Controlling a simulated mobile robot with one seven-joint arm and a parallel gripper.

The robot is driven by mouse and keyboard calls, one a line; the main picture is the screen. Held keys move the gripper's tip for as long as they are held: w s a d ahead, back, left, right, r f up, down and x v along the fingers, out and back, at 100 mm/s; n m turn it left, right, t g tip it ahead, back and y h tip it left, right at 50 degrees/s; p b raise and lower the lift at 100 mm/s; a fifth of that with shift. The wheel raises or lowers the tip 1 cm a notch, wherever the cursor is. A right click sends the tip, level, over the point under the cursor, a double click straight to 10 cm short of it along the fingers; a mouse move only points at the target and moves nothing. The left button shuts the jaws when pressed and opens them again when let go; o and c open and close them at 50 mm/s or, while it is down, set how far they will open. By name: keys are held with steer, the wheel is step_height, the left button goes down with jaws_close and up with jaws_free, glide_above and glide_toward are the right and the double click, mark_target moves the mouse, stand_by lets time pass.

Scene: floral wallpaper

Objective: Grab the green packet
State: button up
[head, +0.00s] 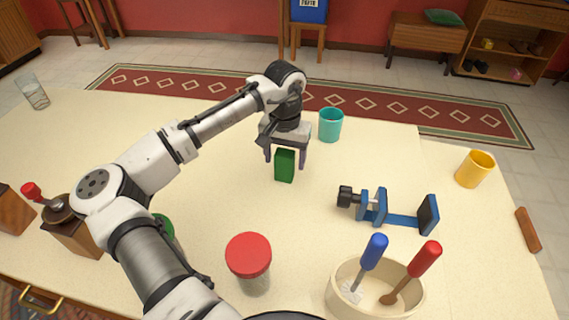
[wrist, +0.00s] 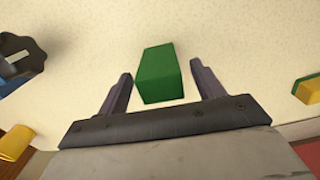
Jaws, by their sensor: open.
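The green packet (head: 285,165) is a small upright green block on the cream table, near the middle of the head view. It also shows in the wrist view (wrist: 158,74), lying between the lines of the two fingers and a little beyond their tips at its far end. My gripper (head: 285,160) is open above and around the packet, with one dark finger on each side. In the wrist view, gaps show between the packet and both fingers of my gripper (wrist: 160,80). Whether the packet touches anything but the table is not visible.
A teal cup (head: 331,125) stands just behind right of the gripper. A blue clamp (head: 400,217) lies to the right. A red-lidded jar (head: 248,257) and a bowl (head: 340,290) with two tools are in front. A yellow cup (head: 475,168) stands far right.

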steer(key=shift+f, duration=1.3)
steer(key=c, duration=1)
steer(key=shift+c, duration=0.3)
steer(key=shift+r, duration=0.1)
